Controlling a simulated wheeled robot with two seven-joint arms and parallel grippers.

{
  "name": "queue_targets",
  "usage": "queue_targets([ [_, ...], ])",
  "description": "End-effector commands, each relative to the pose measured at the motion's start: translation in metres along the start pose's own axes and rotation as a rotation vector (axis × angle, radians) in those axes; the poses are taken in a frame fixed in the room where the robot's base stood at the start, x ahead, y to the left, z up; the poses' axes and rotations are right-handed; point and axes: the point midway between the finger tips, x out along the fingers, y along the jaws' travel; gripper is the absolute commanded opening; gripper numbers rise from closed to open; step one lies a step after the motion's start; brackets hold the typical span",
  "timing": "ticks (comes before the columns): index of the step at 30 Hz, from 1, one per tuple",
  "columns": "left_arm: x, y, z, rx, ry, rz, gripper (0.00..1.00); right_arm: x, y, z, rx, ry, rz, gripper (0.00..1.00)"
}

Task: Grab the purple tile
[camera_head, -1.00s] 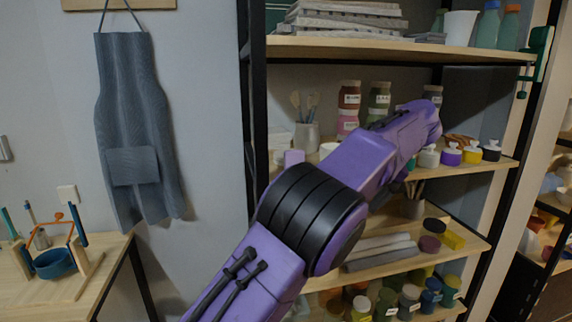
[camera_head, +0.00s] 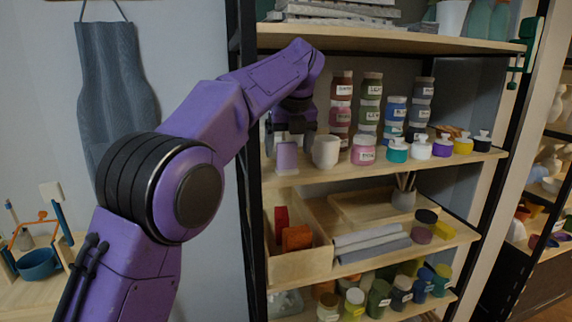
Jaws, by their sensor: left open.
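The purple tile (camera_head: 286,158) is a small pale purple piece standing upright near the left front end of the middle shelf (camera_head: 350,172). My left gripper (camera_head: 290,138) points down just above and around the tile's top in the picture. Its jaws are open, with one finger to each side, and nothing is held. I cannot tell how far in depth the fingers are from the tile. My right gripper is not in view.
A white cup (camera_head: 326,151) stands close to the tile's right. Stacked glaze jars (camera_head: 341,115) and small lidded pots (camera_head: 421,148) line the shelf. A black rack post (camera_head: 247,150) rises at the left. The upper shelf (camera_head: 390,41) hangs above my gripper.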

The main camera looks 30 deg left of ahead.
Motion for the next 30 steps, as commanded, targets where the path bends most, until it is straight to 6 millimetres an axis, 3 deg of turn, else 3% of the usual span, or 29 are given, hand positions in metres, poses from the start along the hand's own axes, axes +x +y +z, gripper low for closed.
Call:
queue_targets([
  [6, 0.036, 0.001, -0.001, 0.0, 0.001, 0.004, 0.87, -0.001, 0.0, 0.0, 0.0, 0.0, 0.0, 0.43],
  [14, 0.041, 0.001, -0.001, 0.0, 0.0, 0.001, 0.87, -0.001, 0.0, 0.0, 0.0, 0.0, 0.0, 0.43],
  [18, 0.041, 0.001, -0.001, 0.0, 0.0, 0.001, 0.42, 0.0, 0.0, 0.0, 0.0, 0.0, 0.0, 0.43],
  [20, 0.041, 0.001, -0.001, 0.0, 0.0, 0.002, 0.24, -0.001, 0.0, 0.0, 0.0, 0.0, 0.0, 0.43],
  [30, 0.037, 0.001, 0.001, 0.0, 0.0, 0.001, 0.24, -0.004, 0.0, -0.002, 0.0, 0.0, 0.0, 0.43],
])
